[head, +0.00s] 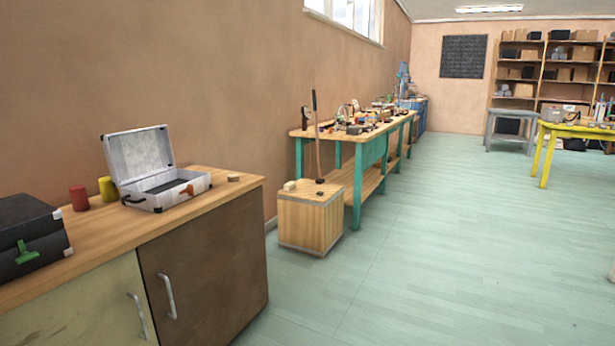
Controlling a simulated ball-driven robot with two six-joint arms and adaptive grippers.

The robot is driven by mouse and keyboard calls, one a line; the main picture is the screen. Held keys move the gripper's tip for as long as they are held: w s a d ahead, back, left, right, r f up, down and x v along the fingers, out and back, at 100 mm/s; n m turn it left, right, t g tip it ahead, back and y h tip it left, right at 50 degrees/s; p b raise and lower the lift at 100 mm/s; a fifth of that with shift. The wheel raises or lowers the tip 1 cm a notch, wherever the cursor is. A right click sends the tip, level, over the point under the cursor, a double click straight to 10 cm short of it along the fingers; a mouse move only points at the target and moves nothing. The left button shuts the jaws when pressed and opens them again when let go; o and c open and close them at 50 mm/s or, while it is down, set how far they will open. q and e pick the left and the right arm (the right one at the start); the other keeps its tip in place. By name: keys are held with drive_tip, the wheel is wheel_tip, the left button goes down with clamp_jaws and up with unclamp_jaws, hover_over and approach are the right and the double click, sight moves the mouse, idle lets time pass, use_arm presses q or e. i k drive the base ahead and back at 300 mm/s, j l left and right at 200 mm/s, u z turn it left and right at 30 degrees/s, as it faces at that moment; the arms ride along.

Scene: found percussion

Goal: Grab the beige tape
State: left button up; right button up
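A small, low, round beige thing (233,177), which looks like the beige tape, lies on the wooden top of the near cabinet (125,234). It is close to the back right corner of that top, just right of an open silver case (160,200). It is too small to make out a hole in its middle. Neither of my grippers shows in the head view.
A red can (79,198), a yellow can (107,189) and a black case (30,240) share the cabinet top. A wooden box (310,222) and a cluttered green-legged workbench (357,165) stand beyond. The floor (430,260) to the right is clear.

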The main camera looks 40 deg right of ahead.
sight(232, 178)
drive_tip(key=z, duration=0.9)
drive_tip(key=i+l+u, duration=0.15)
drive_tip(key=i, duration=0.15)
